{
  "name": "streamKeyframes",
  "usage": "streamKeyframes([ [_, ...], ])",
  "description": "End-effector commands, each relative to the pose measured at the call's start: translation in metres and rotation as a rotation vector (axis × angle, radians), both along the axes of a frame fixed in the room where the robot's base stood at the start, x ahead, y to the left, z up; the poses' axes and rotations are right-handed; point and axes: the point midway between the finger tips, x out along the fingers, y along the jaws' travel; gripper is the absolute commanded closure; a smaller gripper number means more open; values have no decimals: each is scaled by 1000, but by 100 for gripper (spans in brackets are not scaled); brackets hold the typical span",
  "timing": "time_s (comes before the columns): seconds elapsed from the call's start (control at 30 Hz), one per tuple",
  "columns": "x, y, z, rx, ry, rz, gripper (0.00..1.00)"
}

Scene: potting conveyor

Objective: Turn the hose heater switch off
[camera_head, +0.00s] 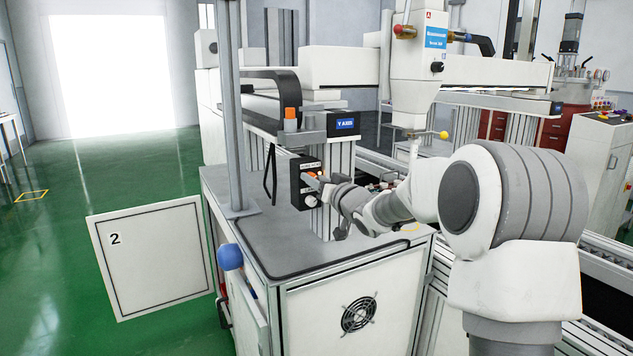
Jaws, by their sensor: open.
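A small black control box (297,192) is fixed to the upright post on the machine's top, with a small label along its upper edge that is too small to read for certain. An orange part (311,174), which looks like a switch, shows on its face, with a pale round knob (311,201) below it. My gripper (321,184) is open right in front of the box's face, close to the orange part. I cannot tell whether the fingers touch it. My gripper and wrist hide part of the box's right side, and the switch position is not clear.
The grey machine top (250,232) is mostly bare left of the post. An aluminium upright (230,110) stands at its left. A gantry head (416,75) and a small yellow ball (443,134) are above my arm. An open panel marked 2 (150,270) juts out left.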

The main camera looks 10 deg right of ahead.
Motion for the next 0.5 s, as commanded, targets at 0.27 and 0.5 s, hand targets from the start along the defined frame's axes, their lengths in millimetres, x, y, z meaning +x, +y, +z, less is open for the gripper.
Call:
streamKeyframes([
  [0.27,0,0,0,0,0,0,81],
  [0.5,0,0,0,0,0,0,100],
])
